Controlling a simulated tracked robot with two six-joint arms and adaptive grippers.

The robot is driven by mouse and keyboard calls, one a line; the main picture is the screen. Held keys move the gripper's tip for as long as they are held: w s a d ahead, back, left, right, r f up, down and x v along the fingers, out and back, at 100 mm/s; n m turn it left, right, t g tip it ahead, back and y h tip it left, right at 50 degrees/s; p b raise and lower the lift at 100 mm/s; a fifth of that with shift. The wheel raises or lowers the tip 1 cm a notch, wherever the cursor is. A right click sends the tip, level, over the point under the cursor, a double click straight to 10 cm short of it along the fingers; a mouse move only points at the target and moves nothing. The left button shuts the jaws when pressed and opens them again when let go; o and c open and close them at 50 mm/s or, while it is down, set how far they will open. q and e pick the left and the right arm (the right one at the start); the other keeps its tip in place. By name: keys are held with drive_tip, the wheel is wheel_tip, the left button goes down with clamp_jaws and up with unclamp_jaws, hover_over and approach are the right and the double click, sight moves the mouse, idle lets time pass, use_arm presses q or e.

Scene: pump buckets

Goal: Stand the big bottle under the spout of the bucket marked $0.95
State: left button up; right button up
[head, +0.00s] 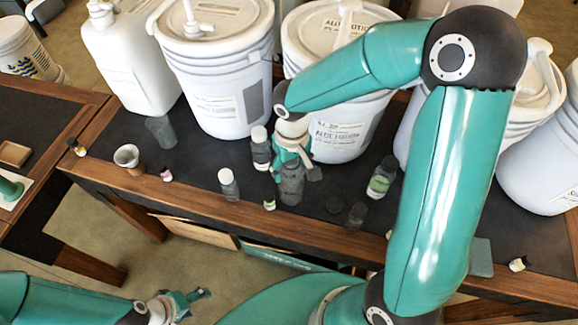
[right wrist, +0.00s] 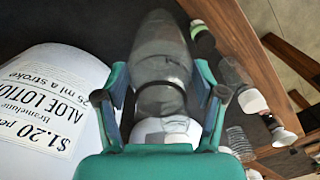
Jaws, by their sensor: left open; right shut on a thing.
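My right gripper (head: 290,150) is shut on a large clear grey bottle (head: 291,190), which looks like the big bottle. In the right wrist view the bottle (right wrist: 160,50) sits between the fingers of my right gripper (right wrist: 162,97). It is in front of the middle white bucket (head: 345,120), labelled ALOE LOTION. In the right wrist view this bucket's label (right wrist: 58,110) reads $1.20. Another white bucket (head: 215,75) stands to its left; its price is too small to read. I cannot make out $0.95 on any bucket. My left gripper (head: 197,298) is open and empty, below the table's front edge.
Small bottles stand around the held one: white-capped ones (head: 260,150) (head: 229,185) to its left and a green-labelled one (head: 381,178) to its right. A clear grey container (head: 160,132) and a small cup (head: 128,158) stand left. More white containers (head: 548,150) fill the right.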

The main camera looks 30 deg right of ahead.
drive_tip(key=shift+f, duration=0.1)
drive_tip(key=o, duration=1.4)
drive_tip(key=shift+c, duration=0.2)
